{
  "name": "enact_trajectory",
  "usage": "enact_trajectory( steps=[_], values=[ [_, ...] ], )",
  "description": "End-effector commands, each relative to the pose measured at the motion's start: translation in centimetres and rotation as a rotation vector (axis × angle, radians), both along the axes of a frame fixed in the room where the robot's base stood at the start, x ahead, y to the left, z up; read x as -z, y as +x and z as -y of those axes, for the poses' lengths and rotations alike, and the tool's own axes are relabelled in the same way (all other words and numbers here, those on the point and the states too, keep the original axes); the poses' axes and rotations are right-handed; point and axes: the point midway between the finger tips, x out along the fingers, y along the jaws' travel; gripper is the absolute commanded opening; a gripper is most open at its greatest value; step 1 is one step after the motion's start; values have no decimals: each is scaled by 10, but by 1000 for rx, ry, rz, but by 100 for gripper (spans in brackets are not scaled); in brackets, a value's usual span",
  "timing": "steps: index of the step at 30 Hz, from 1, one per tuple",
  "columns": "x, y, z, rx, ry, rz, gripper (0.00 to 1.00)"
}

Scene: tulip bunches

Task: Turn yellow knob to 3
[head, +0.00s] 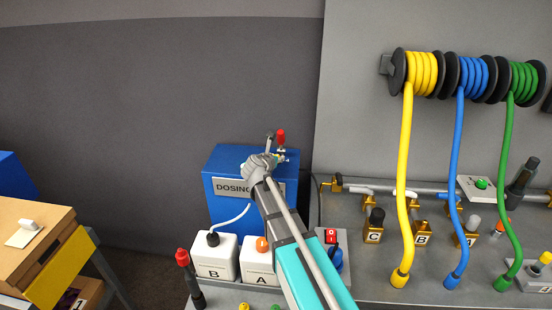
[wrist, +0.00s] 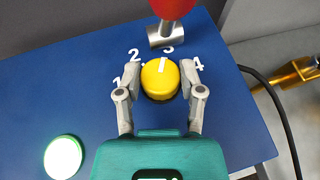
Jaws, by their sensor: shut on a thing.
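The yellow knob (wrist: 160,80) is on the top of a blue dosing box (wrist: 60,110), with white numbers 1, 2, 3 and 4 in an arc around its far side. A short white line on the knob points up, roughly toward the 3, which is partly covered by a metal part. My gripper (wrist: 161,75) is shut on the knob, one finger on its left side and one on its right. In the head view my gripper (head: 262,163) is over the blue box (head: 222,206) and hides the knob.
A red-topped lever (wrist: 172,8) stands just beyond the knob. A lit white-green button (wrist: 63,157) is to the left on the box. White containers B (head: 215,255) and A (head: 258,262) stand in front. Yellow, blue and green hoses (head: 405,180) hang at right.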

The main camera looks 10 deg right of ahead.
Motion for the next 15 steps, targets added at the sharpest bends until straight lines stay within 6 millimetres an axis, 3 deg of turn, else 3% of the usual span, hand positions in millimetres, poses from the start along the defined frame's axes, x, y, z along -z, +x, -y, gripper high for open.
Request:
enact_trajectory(
  steps=[3,4,8,9,15],
  values=[
    [1,-1,1,5,-1,-3,2],
    [1,-1,1,5,-1,-3,55],
    [1,-1,1,4,-1,-2,80],
    [0,-1,1,4,-1,-2,85],
    [0,-1,0,3,0,-1,85]
  ],
)
